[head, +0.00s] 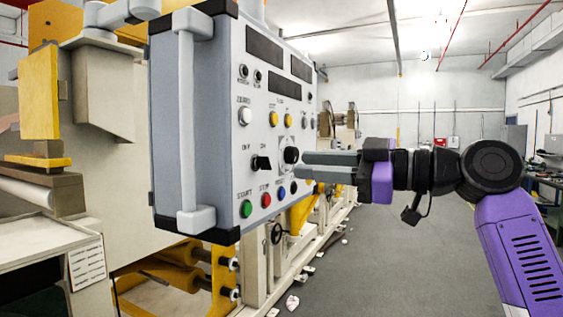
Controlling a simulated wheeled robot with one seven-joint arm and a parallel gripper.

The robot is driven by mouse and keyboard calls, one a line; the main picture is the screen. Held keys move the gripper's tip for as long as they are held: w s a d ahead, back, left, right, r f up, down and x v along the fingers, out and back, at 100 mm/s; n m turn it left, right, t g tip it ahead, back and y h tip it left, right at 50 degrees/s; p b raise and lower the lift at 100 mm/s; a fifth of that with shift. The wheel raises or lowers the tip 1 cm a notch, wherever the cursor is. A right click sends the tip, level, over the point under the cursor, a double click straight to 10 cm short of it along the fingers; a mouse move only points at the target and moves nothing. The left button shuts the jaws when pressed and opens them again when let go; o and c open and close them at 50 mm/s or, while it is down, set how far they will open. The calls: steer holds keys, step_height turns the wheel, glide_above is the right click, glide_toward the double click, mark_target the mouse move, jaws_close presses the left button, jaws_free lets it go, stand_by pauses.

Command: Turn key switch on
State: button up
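A grey control box (200,120) with a light front panel stands left of centre in the head view. A black switch (261,163) with small lettering above it sits in the panel's lower half. A round black knob (291,155) sits to its right. I cannot tell for sure which of these is the key switch. My gripper (301,166) reaches in from the right, its two grey fingers pointing at the panel. The fingertips are close to the knob and slightly below it; contact is unclear. The gap between the fingers is too unclear to judge.
Green (246,209), red (266,200) and blue (281,193) buttons lie below the switch, close to the gripper. A grey vertical handle (188,120) stands out on the box's left. Yellow and beige machinery fills the left. The floor (400,260) on the right is open.

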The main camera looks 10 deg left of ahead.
mark_target(262, 163)
steer(key=p+x, duration=0.1)
steer(key=x, duration=0.6)
steer(key=shift+p, duration=0.3)
jaws_close()
